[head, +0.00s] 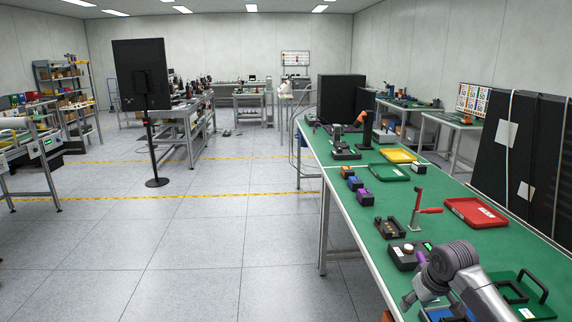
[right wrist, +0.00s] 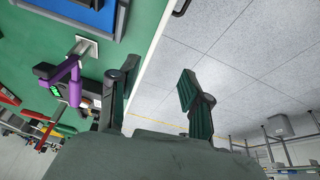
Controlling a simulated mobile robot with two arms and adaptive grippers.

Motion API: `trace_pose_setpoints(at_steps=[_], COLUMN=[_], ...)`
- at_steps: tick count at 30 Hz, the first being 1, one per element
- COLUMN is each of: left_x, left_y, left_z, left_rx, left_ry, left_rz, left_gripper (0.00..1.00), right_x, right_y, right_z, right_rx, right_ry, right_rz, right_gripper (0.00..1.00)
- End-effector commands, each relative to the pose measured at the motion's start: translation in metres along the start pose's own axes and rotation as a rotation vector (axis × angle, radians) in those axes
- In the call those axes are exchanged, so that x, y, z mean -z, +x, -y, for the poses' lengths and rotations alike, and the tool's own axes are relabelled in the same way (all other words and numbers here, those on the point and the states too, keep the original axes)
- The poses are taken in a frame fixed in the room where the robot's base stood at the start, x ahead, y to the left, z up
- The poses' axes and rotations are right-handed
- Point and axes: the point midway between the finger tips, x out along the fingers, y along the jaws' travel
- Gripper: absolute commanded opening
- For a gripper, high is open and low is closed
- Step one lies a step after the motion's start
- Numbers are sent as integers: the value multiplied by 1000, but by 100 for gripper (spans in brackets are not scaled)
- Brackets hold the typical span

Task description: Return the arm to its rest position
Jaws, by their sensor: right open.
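My right arm (head: 455,268) reaches in from the lower right of the head view, bent over the near part of the green workbench (head: 340,200). My right gripper (right wrist: 155,85) is open in the right wrist view, its two dark fingers wide apart with nothing between them. One finger shows over the green bench top and the other over the grey floor, beyond the bench's pale edge. My left gripper is not in the head view.
A purple part (right wrist: 75,78) on a stand is close to the gripper's left. A blue tray (right wrist: 85,12) lies above it. A red tray (head: 476,212) and a red-handled clamp (head: 418,210) stand farther along the bench. The floor (head: 190,250) left of the bench is clear.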

Motion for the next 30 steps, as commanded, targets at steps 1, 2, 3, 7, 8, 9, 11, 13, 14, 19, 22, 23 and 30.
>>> trace_pose_setpoints(at_steps=[1, 2, 3, 7, 8, 9, 11, 13, 14, 19, 22, 23, 30], left_x=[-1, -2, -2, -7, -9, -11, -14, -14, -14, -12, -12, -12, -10], left_y=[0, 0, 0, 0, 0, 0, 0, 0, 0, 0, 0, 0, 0], left_z=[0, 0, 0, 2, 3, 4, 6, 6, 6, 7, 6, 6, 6], left_rx=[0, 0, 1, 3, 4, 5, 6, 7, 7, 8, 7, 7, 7], left_ry=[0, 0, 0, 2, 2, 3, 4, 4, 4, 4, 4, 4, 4], left_rz=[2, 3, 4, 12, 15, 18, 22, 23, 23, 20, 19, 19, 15], left_gripper=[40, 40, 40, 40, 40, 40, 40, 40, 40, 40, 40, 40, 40], right_x=[-11, -17, -26, -62, -74, -91, -122, -162, -179, -251, -278, -285, -331], right_y=[9, 14, 20, 40, 44, 50, 56, 57, 56, 35, 21, 17, -13], right_z=[12, 20, 30, 66, 77, 92, 117, 145, 155, 186, 192, 193, 195], right_rx=[7, 11, 14, 32, 39, 49, 64, 81, 85, 85, 75, 73, 36], right_ry=[-19, -30, -46, -96, -109, -125, -145, -157, -157, -126, -100, -92, -33], right_rz=[8, 11, 15, 27, 30, 32, 35, 34, 34, 28, 30, 31, 44], right_gripper=[48, 48, 48, 48, 48, 48, 48, 48, 48, 48, 48, 48, 48])
